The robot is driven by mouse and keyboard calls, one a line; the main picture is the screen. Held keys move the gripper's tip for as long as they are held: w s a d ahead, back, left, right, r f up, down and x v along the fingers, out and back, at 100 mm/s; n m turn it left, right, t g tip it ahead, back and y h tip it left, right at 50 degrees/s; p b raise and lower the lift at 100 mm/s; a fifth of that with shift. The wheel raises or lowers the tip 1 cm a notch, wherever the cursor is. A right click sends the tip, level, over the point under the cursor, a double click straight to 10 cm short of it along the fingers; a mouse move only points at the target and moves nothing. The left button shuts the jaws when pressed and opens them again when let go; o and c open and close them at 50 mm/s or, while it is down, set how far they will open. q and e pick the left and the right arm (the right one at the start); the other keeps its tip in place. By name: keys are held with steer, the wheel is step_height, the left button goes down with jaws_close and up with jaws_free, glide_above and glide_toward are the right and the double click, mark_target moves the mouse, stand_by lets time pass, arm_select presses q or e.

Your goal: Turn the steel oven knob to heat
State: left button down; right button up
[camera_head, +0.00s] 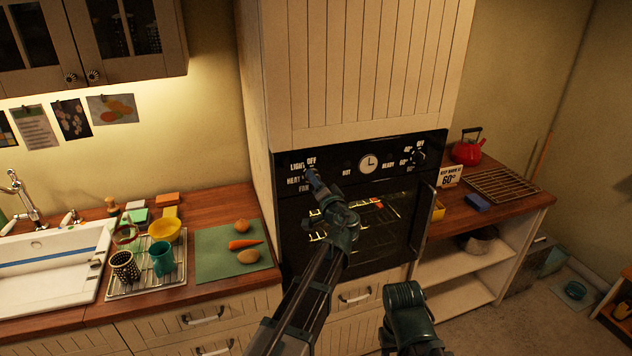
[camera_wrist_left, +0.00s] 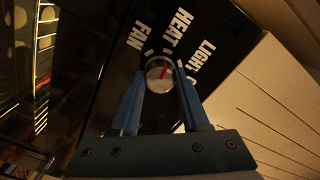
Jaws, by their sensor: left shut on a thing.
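The steel oven knob (camera_wrist_left: 153,85) is a small round metal knob with a red pointer line, on the black oven panel. In the wrist view it sits between the two blue finger tips of my left gripper (camera_wrist_left: 160,78), which is shut on it. The red line points up and slightly right, roughly toward the HEAT label (camera_wrist_left: 182,36). FAN and LIGHT labels show on either side, and the OFF label is mostly hidden. In the head view my left gripper (camera_head: 313,180) reaches the left of the panel and hides the knob.
The oven (camera_head: 300,240) is lit inside, with a clock (camera_head: 369,164) on its panel. Another knob (camera_head: 418,156) is at the panel's right. A counter with a sink (camera_head: 40,290) and green board (camera_head: 215,240) lies left. A red kettle (camera_head: 467,152) stands right. My other arm shows low.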

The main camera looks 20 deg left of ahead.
arm_select(q)
steer(key=shift+c, duration=2)
jaws_free()
steer(key=v, duration=1.4)
